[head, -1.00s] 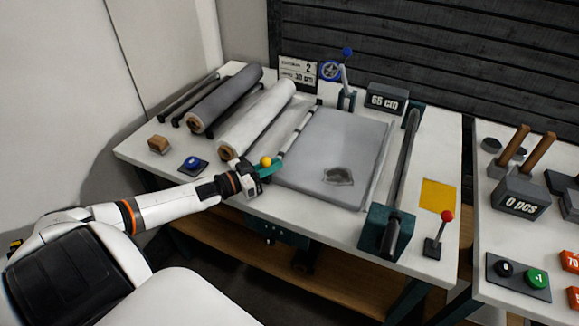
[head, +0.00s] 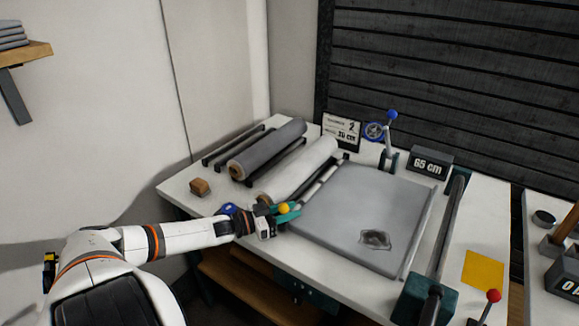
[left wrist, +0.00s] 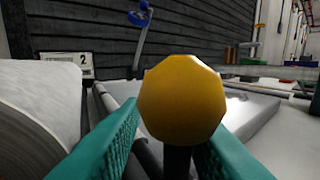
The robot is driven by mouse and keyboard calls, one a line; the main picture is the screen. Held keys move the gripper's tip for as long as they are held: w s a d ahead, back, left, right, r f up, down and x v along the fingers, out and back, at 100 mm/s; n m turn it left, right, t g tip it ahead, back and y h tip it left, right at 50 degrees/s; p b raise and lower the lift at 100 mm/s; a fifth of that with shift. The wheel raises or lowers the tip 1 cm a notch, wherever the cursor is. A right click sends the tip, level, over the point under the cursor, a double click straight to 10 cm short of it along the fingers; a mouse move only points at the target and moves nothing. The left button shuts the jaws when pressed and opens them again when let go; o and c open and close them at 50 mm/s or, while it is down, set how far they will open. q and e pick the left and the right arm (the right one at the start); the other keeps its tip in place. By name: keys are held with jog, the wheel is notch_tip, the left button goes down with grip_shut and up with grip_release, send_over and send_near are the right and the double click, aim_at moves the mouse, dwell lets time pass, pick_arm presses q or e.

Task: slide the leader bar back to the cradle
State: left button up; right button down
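A yellow knob (head: 284,209) stands at the near end of a thin light-and-dark bar (head: 322,180), apparently the leader bar. The bar lies along the left edge of the grey sheet (head: 345,200). My left gripper (head: 290,211) is at the knob, with its teal fingers around it. In the left wrist view the knob (left wrist: 182,98) on a dark stem fills the space between the fingers (left wrist: 170,140) and hides part of the right one. Whether both fingers press on it is unclear. I cannot single out the cradle. My right gripper is out of view.
A white roll (head: 298,172) and a dark grey roll (head: 268,148) lie left of the bar. A blue button (head: 228,208) is partly hidden by my left arm. A blue-knobbed lever (head: 390,140) and a "65 cm" display (head: 430,162) stand behind.

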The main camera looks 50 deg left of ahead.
pick_arm(q)
jog(key=shift+s+d+r, duration=0.1)
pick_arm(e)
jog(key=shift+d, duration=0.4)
pick_arm(q)
jog(key=shift+s, duration=0.1)
